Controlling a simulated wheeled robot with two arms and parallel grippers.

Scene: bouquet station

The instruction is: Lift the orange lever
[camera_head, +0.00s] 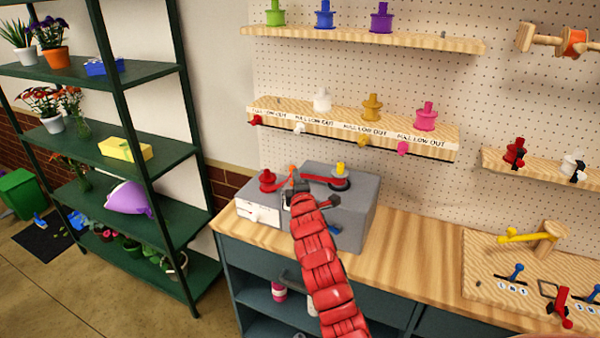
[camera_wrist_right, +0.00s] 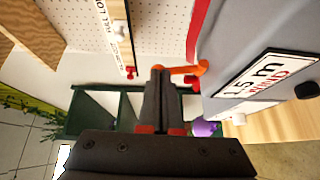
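The orange lever (camera_head: 293,171) is on the grey ribbon machine (camera_head: 357,212) at the left end of the wooden counter. In the right wrist view the lever (camera_wrist_right: 188,69) runs sideways, and its left end is at my fingertips. My right gripper (camera_head: 298,188) reaches it from the front, and my red arm covers part of the machine. In the wrist view my right gripper (camera_wrist_right: 160,72) has its fingers close together and appears shut on the lever's end. The contact itself is partly hidden. My left gripper is not in view.
A red spool (camera_head: 268,181) and a yellow knob (camera_head: 340,168) stand on the machine. Shelves with colored spools (camera_head: 427,116) hang above. A board (camera_head: 480,285) with small levers lies at right. The counter between (camera_head: 410,250) is clear. A green plant rack (camera_head: 170,158) stands left.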

